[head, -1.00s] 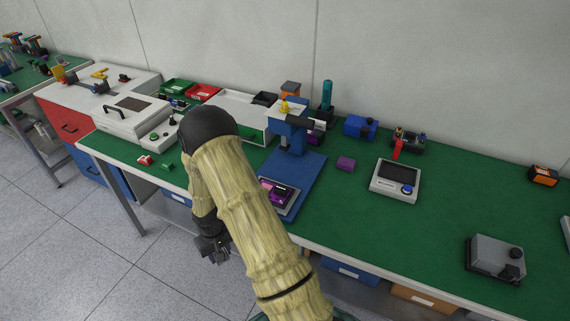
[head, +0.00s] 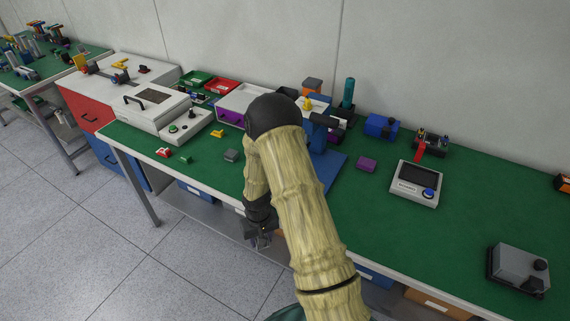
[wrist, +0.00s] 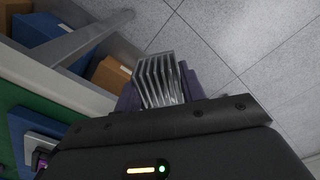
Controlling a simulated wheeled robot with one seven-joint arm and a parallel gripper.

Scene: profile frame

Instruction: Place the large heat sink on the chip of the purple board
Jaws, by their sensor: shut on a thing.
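My gripper (head: 262,240) hangs low in front of the bench's near edge in the head view, over the floor side. In the wrist view it is shut on a silver finned heat sink (wrist: 160,80), with a dark finger on each side and the fins pointing away from the palm. The heat sink is too small to make out in the head view. The purple board is hidden behind my arm in the head view. A small purple part, perhaps the board (wrist: 39,159), shows at the wrist view's lower left, beside a blue fixture (wrist: 30,127).
A blue press stand (head: 322,150) rises behind my arm on the green bench (head: 460,215). A grey block (head: 231,156) lies left. Bins (wrist: 110,73) sit below the bench.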

